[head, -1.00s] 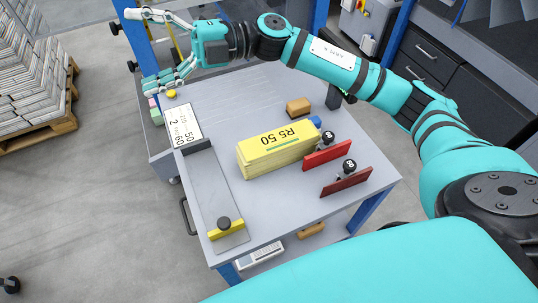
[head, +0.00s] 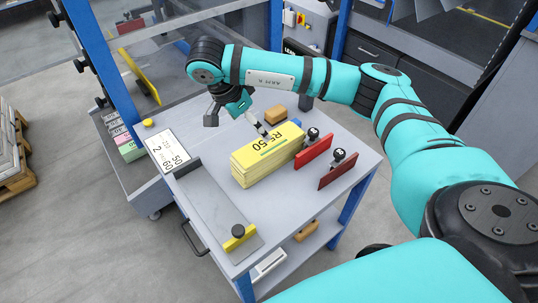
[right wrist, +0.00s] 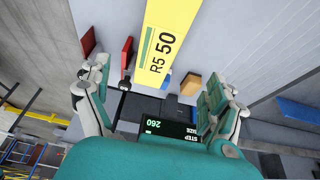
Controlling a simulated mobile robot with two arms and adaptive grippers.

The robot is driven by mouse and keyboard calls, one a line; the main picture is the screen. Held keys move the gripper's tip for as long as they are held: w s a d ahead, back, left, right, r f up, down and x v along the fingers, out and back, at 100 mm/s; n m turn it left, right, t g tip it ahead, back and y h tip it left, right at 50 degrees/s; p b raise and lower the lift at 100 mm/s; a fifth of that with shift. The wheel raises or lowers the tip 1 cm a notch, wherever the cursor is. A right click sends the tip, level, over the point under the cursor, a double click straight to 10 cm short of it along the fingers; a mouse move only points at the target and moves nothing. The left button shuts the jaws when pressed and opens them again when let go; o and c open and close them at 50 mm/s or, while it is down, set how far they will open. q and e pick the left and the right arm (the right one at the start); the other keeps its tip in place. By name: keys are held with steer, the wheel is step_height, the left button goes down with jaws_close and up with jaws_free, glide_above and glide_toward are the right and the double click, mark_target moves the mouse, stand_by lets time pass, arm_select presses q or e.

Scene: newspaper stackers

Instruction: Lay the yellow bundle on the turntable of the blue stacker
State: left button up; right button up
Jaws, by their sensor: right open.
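The yellow bundle (head: 262,166) lies on the grey tabletop (head: 200,118), its top marked "R5 50". It also shows in the right wrist view (right wrist: 165,38), at the top of the picture. My right gripper (head: 236,120) is open and empty, pointing down just behind the bundle's far end; in the right wrist view its fingers (right wrist: 155,88) stand wide apart, the bundle's marked end between and beyond them. Blue posts (head: 104,75) of a frame rise behind the table at left; I cannot tell whether it is the blue stacker. No turntable is clearly visible. My left gripper is out of view.
Two red plates with black knobs (head: 314,150) stand just right of the bundle. A cardboard-brown block (head: 275,114) lies behind it. A white number card (head: 167,150) and a metal slide with a yellow stop (head: 240,237) are at left.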

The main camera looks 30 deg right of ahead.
mark_target(269, 142)
steer(key=b+x, duration=0.1)
steer(key=x, duration=0.4)
steer(key=shift+s+f, duration=0.1)
steer(key=shift+f, duration=0.2)
steer(key=shift+x, duration=0.95)
steer(key=x, duration=0.2)
steer(key=d+p+x, duration=0.1)
steer(key=x, duration=0.1)
steer(key=shift+s, duration=0.15)
steer(key=shift+d+f, duration=0.1)
steer(key=shift+f, duration=0.25)
steer(key=c, duration=1.6)
steer(key=shift+r, duration=0.15)
steer(key=shift+c, duration=0.9)
steer(key=shift+w, duration=0.2)
